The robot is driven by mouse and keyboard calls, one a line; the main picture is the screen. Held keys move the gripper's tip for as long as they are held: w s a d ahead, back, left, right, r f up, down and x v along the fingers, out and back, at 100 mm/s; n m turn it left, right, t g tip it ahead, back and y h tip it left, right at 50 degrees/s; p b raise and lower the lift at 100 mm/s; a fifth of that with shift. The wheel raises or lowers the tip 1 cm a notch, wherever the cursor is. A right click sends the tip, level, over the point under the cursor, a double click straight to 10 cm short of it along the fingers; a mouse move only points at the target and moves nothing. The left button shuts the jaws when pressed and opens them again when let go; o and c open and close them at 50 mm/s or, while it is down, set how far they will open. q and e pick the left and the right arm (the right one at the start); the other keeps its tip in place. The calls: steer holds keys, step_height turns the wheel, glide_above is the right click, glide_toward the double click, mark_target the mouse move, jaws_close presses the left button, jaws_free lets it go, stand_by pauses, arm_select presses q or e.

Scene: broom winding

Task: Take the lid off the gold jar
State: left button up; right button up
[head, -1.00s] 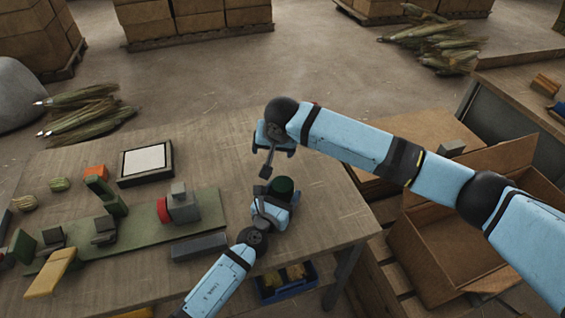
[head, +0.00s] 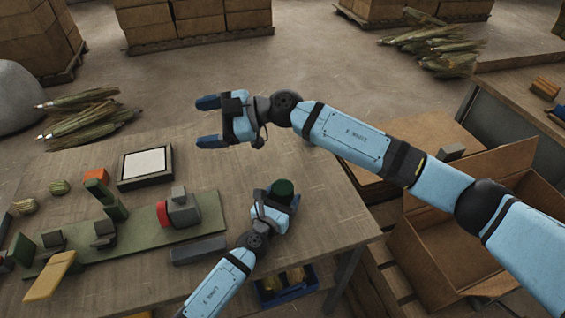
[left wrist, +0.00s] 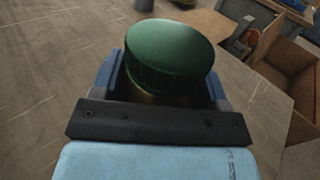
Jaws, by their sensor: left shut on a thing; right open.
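My left gripper (head: 275,200) is shut around the jar body, below the lid, with a blue finger on each side. My right gripper (head: 207,122) is open and empty, up and to the left of the jar, its blue fingers pointing left.
The workbench (head: 325,215) carries a green board (head: 135,237) with blocks and clamps, and a white-topped square pad (head: 145,163). A blue bin (head: 288,292) is below the bench's front edge. Open cardboard boxes (head: 450,270) stand at right.

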steer(key=s+d+f+n+g+h, duration=0.1)
steer(key=s+d+f+n+h, duration=0.15)
steer(key=d+f+h, duration=0.4)
steer(key=t+h, duration=0.2)
steer(key=h, duration=0.7)
glide_above(283, 187)
step_height(283, 187, down, 6)
steer(key=shift+a+f, duration=0.1)
steer(key=shift+a, duration=0.05)
steer(key=shift+f+h, duration=0.25)
steer(key=shift+f, duration=3.65)
steer(key=c, duration=0.9)
steer(key=n, duration=0.4)
steer(key=shift+r, duration=0.1)
steer(key=shift+c, duration=0.2)
steer(key=n, duration=0.6)
